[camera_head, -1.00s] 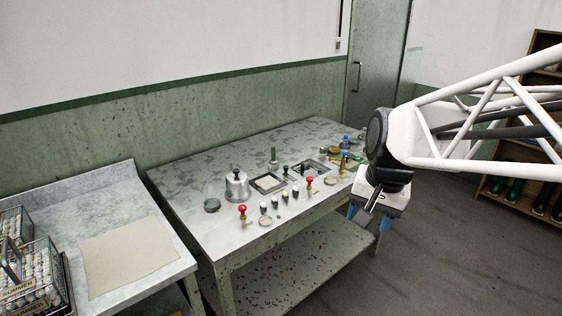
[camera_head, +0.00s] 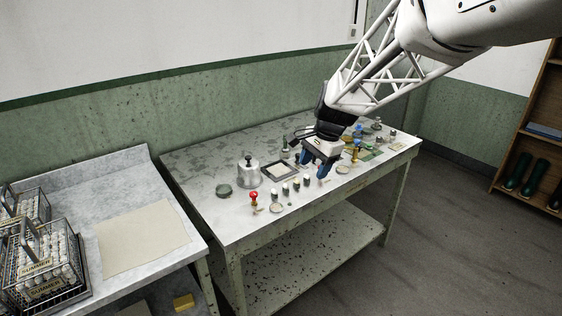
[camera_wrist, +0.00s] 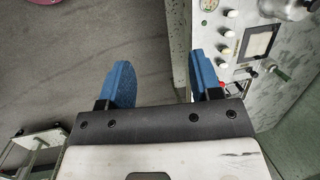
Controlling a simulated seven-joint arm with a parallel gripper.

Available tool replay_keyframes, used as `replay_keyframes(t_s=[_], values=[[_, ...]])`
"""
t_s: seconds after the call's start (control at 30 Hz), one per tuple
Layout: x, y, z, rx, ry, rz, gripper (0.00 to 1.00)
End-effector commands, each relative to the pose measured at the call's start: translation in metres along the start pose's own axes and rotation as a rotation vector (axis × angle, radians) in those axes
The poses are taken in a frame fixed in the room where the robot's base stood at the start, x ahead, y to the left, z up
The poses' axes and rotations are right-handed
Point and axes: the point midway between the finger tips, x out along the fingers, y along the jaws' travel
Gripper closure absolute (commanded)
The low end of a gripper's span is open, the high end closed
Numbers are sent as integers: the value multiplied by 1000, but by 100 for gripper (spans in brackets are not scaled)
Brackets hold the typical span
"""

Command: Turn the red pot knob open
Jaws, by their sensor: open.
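A red knob (camera_head: 254,196) on a brass stem stands upright near the front left of the metal bench. Something reddish (camera_head: 320,180) shows just under my gripper, where a second red knob stood; it is mostly hidden. I cannot tell which red knob belongs to the pot. My gripper (camera_head: 314,166) is over the bench's front part, right of the clear red knob, fingers pointing down.
A metal bell-shaped vessel (camera_head: 247,174), a square framed basin (camera_head: 265,171) and several small dark-and-white knobs crowd the bench (camera_head: 215,212). Blue-topped fittings (camera_head: 357,131) stand at the right. Wire baskets (camera_head: 40,262) sit on the left counter. The floor at right is clear.

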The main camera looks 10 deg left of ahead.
Motion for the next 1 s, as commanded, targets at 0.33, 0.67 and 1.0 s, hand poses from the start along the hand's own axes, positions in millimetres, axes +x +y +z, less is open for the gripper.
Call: replay_keyframes(t_s=[0.33,0.67,1.0], values=[[57,-78,-14,158,-69,12,42],[120,-144,-20,312,-129,34,42],[174,-193,-20,435,-172,58,42]])
